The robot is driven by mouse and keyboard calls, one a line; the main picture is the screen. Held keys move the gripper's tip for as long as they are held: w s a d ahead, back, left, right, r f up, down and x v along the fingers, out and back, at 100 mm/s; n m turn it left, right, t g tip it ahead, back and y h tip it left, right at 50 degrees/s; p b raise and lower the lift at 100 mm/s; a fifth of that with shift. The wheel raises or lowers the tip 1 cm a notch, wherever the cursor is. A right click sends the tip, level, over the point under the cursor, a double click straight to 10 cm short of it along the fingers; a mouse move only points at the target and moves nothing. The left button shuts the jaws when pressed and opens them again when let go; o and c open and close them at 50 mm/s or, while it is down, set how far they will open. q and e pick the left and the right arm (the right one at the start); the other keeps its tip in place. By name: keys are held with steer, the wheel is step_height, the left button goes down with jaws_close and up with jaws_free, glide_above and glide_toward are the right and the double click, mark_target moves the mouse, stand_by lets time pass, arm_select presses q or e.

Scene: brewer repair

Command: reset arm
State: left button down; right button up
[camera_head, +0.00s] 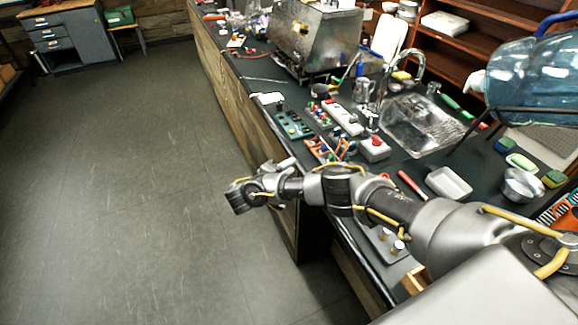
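My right arm comes in from the lower right and reaches left across the counter (344,238). Its far end, with the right gripper (240,198), is past the counter's front edge, over the open floor. The gripper is small and dark here, its fingers cannot be made out, and I see nothing held in it. My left arm and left gripper are not in view.
On the counter are a metal brewer (315,38), a green circuit board (293,124), a white power strip (345,119), a red-button box (375,148), a sink (422,125) and a large blue bottle (535,75). The floor (120,190) at left is clear.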

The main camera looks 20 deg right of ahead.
steer(key=b, duration=0.6)
glide_toward(313, 152)
steer(key=d, duration=0.2)
steer(key=b+x, duration=0.2)
steer(key=x, duration=0.1)
steer(key=shift+w+f, duration=0.1)
steer(key=shift+w, duration=0.2)
steer(key=shift+w+d+r+p, duration=0.25)
steer(key=shift+d+p, duration=0.2)
steer(key=shift+p, duration=0.15)
steer(key=shift+w+d+f, duration=0.15)
steer(key=shift+w+d, duration=0.05)
steer(key=shift+d, duration=0.45)
